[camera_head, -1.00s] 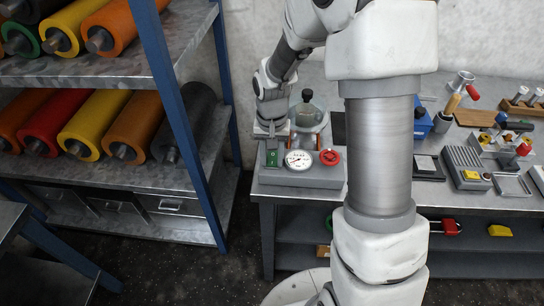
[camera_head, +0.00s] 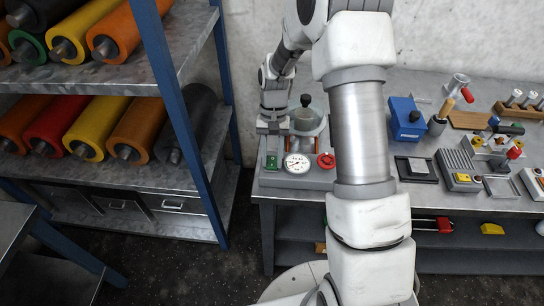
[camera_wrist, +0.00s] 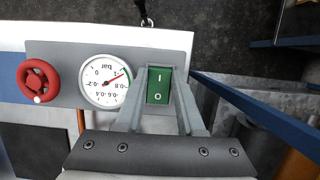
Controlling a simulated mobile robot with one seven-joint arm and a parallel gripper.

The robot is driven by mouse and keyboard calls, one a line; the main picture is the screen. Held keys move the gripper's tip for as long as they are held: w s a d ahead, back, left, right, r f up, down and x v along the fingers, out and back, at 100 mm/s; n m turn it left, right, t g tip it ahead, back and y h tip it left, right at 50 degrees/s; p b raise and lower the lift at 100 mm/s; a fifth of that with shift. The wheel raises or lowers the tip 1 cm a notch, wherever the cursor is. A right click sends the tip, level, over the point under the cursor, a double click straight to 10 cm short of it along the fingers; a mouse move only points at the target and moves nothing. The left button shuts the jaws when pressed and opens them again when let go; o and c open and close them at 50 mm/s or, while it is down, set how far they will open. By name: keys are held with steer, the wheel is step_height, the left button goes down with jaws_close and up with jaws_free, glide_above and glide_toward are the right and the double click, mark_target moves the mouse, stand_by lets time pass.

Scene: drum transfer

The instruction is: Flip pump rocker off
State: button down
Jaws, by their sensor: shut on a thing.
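The pump rocker (camera_wrist: 158,86) is a green switch marked I and O on a grey panel (camera_wrist: 120,47). In the wrist view the I is farther from my wrist and the O nearer. I cannot tell which end is pressed in. My gripper (camera_wrist: 161,74) reaches over it, one finger on each side, shut on the rocker. In the head view the rocker (camera_head: 272,162) shows as a small green patch just below my gripper (camera_head: 272,147), at the left end of the panel.
A white gauge (camera_wrist: 104,82) and a red knob (camera_wrist: 39,80) sit beside the rocker. A glass vessel (camera_head: 307,122) stands behind them. A blue shelf post (camera_head: 180,110) rises left of the bench. A blue box (camera_head: 407,120) and small tools fill the bench's right.

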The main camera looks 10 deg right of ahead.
steer(key=c, duration=0.8)
jaws_free()
steer(key=shift+r, duration=0.15)
steer(key=v, duration=1.7)
steer(key=shift+r, duration=0.2)
steer(key=s+r+n+t, duration=0.2)
steer(key=s+r+t, duration=0.2)
steer(key=s+r, duration=0.75)
steer(key=s+f+n+t+h, duration=0.1)
steer(key=s+t, duration=0.3)
steer(key=s, duration=0.9)
steer(key=shift+n+t, duration=0.3)
steer(key=shift+t, duration=0.1)
